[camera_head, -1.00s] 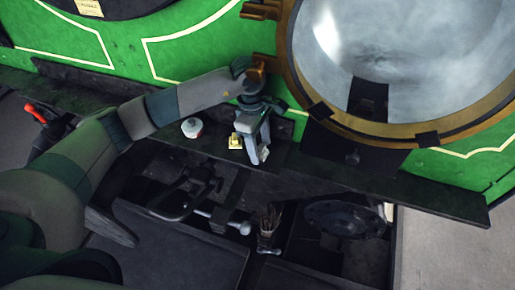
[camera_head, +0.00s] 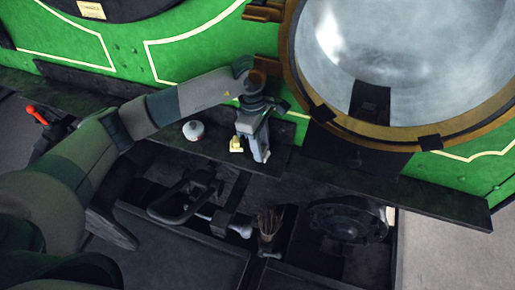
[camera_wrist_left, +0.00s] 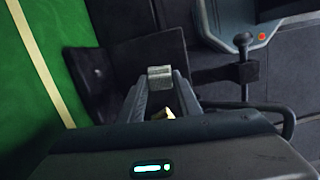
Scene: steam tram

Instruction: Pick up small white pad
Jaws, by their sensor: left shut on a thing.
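My left gripper (camera_head: 259,156) points down over the dark ledge (camera_head: 215,147) under the green boiler side. In the left wrist view its fingers (camera_wrist_left: 160,84) are shut on the small white pad (camera_wrist_left: 160,75), which looks pale grey and small at the fingertips. In the head view the fingers mostly hide the pad, and I cannot tell there whether it touches the ledge. My right gripper is in neither view.
A small yellow block (camera_head: 236,146) lies close left of my gripper. A white and red round pot (camera_head: 193,130) stands further left on the ledge. The large brass-rimmed round opening (camera_head: 287,45) is close on the right. A bundle of brown sticks (camera_head: 268,224) stands below.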

